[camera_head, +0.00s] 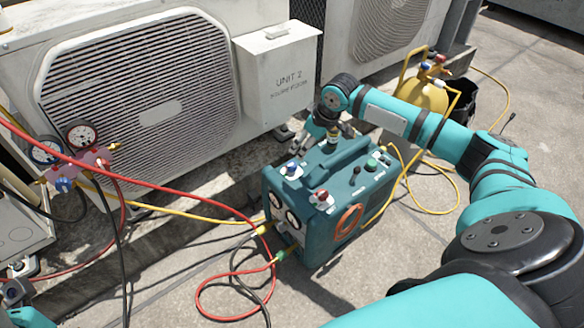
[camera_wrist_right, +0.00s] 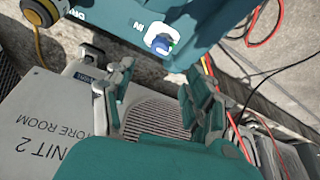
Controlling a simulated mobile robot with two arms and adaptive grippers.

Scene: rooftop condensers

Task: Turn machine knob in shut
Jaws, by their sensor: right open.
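The teal machine (camera_head: 325,205) stands on the rooftop floor with gauges on its left end. Its blue knob (camera_head: 291,168) sits on a white plate on top. In the right wrist view the blue knob (camera_wrist_right: 160,45) shows beside the lettering "IN".
A red knob (camera_head: 321,197) is near the machine's front edge. A grey box marked "UNIT 2" (camera_head: 278,68) hangs close behind my right gripper. Red, yellow and black hoses cross the floor to a gauge set (camera_head: 75,165). A yellow cylinder (camera_head: 425,92) stands behind my arm.

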